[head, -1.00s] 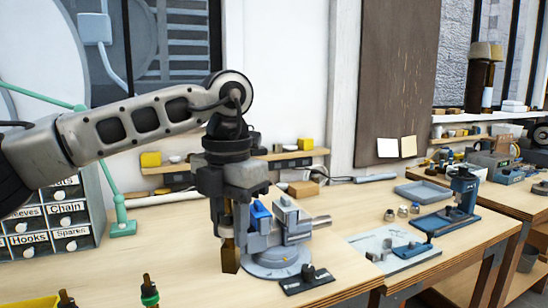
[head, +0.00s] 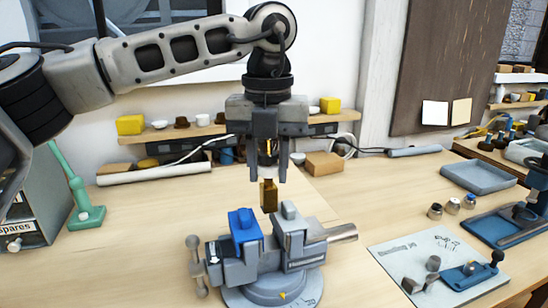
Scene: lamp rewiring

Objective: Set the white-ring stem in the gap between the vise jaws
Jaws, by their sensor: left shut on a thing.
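My left gripper (head: 268,174) points straight down above the vise and is shut on a brass-coloured stem (head: 269,197). The stem hangs upright, its lower end just above the gap between the vise jaws. The vise (head: 262,284) stands on a round grey base on the bench. Its blue-topped jaw (head: 243,228) is left of the stem and its grey jaw (head: 290,226) is right of it. My right gripper is not in view.
A bending jig plate (head: 400,255) and a blue tool (head: 500,222) lie to the right. A grey tray (head: 478,177) and small cups (head: 435,211) stand behind them. A green lamp stand (head: 84,210) is at the left. The bench between lamp and vise is clear.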

